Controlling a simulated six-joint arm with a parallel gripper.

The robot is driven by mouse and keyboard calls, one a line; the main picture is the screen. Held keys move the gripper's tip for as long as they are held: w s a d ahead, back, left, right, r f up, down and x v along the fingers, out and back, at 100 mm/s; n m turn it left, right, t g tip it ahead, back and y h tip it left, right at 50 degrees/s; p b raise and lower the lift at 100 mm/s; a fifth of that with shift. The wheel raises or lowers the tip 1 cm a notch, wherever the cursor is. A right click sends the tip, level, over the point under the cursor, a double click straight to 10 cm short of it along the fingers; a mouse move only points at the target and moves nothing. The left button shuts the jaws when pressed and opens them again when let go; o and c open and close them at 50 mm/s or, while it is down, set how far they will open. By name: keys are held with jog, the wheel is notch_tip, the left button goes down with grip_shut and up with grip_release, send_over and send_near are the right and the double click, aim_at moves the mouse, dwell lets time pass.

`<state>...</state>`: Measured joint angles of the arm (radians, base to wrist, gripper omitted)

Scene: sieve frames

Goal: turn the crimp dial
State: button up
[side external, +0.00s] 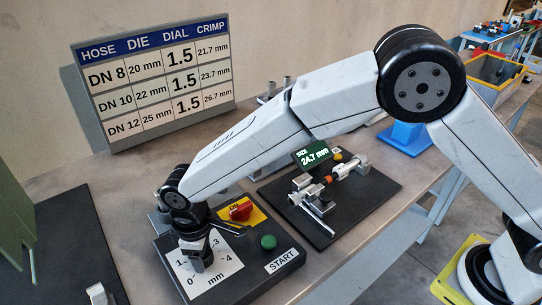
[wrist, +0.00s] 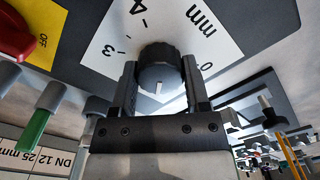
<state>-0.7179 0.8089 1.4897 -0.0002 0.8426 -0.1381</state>
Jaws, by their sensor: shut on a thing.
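The crimp dial is a black ribbed knob with a white pointer mark, seen between my gripper's fingers in the wrist view (wrist: 160,68). It sits on a white scale plate (side external: 226,262) marked 0 to 4 and mm. My gripper (side external: 201,262) points down over the plate in the side view and hides most of the dial there. In the wrist view its two fingers (wrist: 160,85) stand on either side of the dial, shut on it. The pointer's exact reading is too small to tell.
A green button (side external: 268,242) and a START label (side external: 282,260) are on the same black box. A red switch (side external: 241,209) on a yellow plate is behind. A board of hose, die and dial values (side external: 155,85) stands at the back. A gauge fixture displays 24.7 mm (side external: 314,155).

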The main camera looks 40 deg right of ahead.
jog(key=n, duration=1.1)
dwell(0.5)
jog(key=o, duration=1.3)
jog(key=shift+r, duration=0.15)
jog(key=shift+r, duration=3.8)
